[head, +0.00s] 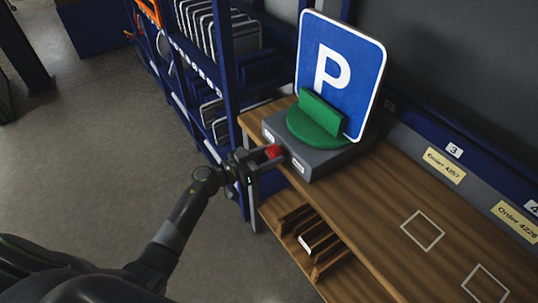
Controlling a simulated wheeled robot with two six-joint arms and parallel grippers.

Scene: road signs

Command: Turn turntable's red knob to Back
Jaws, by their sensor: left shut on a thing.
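The turntable (321,160) is a dark grey box with a round green platter (305,126) on top, at the left end of the wooden bench. A green holder (322,110) on the platter bears a blue parking sign (343,72) with a white P, standing upright. The red knob (273,152) is on the box's front face, between small white labels too small to read. My left gripper (268,157) is shut on the red knob and partly hides it. My right gripper is not in view.
The wooden bench (375,208) is clear to the right, with white square outlines. A blue rack (225,75) with sign plates stands behind left. A slotted wooden shelf (308,243) is below. Yellow order labels (445,165) line the back edge.

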